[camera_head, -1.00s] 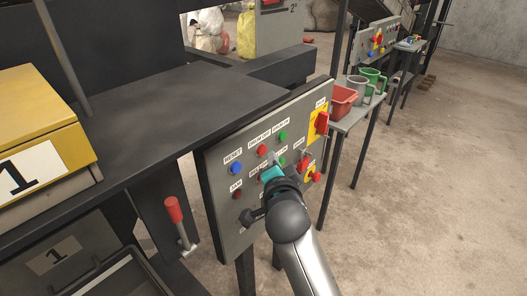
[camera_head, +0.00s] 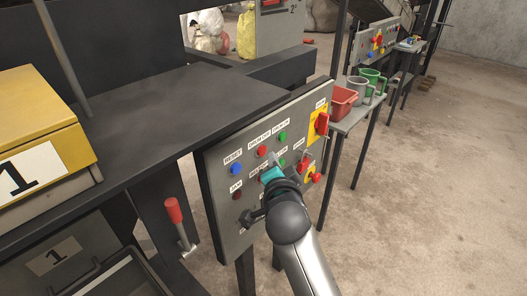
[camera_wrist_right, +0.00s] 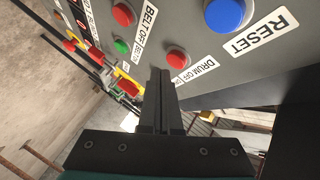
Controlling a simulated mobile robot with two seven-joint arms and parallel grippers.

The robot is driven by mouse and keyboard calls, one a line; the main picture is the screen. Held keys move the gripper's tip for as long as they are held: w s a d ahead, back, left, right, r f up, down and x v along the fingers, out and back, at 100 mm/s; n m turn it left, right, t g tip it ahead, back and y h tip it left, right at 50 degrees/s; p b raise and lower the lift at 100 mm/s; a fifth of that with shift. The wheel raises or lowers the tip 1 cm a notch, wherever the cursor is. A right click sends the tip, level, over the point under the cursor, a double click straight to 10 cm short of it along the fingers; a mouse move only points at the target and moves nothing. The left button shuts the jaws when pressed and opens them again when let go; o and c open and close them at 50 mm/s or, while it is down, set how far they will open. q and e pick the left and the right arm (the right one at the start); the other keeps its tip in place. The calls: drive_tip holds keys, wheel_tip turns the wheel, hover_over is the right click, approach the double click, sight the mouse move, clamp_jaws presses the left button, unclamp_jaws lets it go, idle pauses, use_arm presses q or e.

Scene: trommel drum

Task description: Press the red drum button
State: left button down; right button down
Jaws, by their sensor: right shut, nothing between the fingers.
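The red drum button (camera_head: 262,149), under the DRUM OFF label, is on the upper part of the grey control panel (camera_head: 222,215). In the right wrist view the red drum button (camera_wrist_right: 176,59) shows just past the fingertips, slightly to their right. My right gripper (camera_head: 273,160) is in front of the panel, just below and right of the button in the head view. Its fingers (camera_wrist_right: 160,72) are shut together and empty. A gap or contact with the panel cannot be told. My left gripper is out of view.
A blue RESET button (camera_head: 236,168) and a green button (camera_head: 283,136) flank the red one. A yellow-backed rotary switch (camera_head: 321,123) sits at the panel's right. A red-handled lever (camera_head: 173,210) stands left of the panel. A side table holds a red bin (camera_head: 343,101) and mugs.

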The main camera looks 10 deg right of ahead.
idle(0.8)
drive_tip(key=shift+w+a, duration=0.55)
drive_tip(key=shift+w, duration=0.1)
idle(0.8)
drive_tip(key=shift+s, duration=0.1)
drive_tip(key=shift+s+d+p, duration=0.35)
drive_tip(key=shift+s+d, duration=0.2)
drive_tip(key=shift+s, duration=0.05)
drive_tip(key=s+d+p, duration=0.1)
drive_tip(key=s, duration=0.1)
drive_tip(key=s+d+p, duration=0.1)
drive_tip(key=s+d, duration=0.1)
drive_tip(key=shift+p, duration=0.3)
